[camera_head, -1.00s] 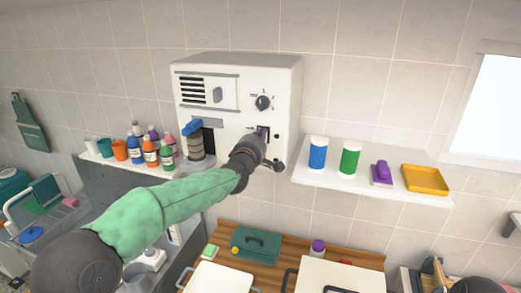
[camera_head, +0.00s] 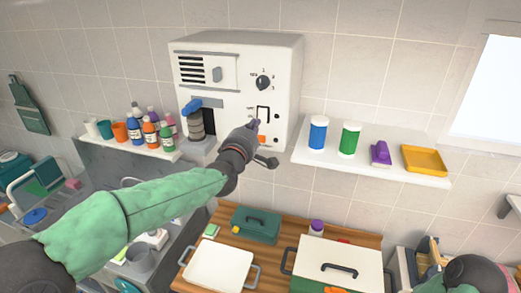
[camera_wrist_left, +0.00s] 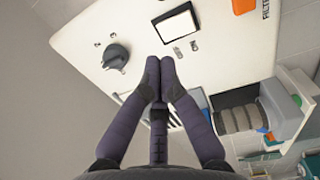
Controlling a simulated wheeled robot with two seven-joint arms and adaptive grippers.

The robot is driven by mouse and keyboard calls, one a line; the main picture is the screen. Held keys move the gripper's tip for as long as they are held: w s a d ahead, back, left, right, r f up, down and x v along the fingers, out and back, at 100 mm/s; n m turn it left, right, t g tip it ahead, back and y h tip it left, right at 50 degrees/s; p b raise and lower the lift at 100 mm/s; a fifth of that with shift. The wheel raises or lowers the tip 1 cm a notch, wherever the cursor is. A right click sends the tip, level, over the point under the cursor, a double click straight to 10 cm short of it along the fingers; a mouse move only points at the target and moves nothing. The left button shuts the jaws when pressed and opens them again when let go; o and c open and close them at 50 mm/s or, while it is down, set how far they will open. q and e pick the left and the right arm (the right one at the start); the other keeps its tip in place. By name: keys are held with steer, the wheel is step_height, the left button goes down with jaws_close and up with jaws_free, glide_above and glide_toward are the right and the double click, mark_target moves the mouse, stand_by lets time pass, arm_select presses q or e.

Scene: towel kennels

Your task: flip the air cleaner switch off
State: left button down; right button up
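The air cleaner (camera_head: 225,75) is a white box on the tiled wall, with a round dark knob (camera_head: 263,83). Its switch (camera_head: 262,114) is a pale rocker in a black frame, low on the right part of the front. In the left wrist view the switch (camera_wrist_left: 177,24) is in clear sight, beyond the fingertips. My left gripper (camera_head: 256,124) is just below and left of the switch. In the left wrist view its two dark fingers (camera_wrist_left: 160,72) meet at the tips, with nothing between them.
A shelf (camera_head: 295,156) to the right holds a blue canister, a green canister, a purple item and a yellow tray. A left shelf (camera_head: 165,152) holds cups and bottles. A wooden counter (camera_head: 205,225) below carries boxes.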

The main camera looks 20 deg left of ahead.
arm_select(q)
steer(key=shift+s+r, duration=0.35)
steer(key=shift+s, duration=0.2)
arm_select(e)
steer(key=shift+r, duration=0.4)
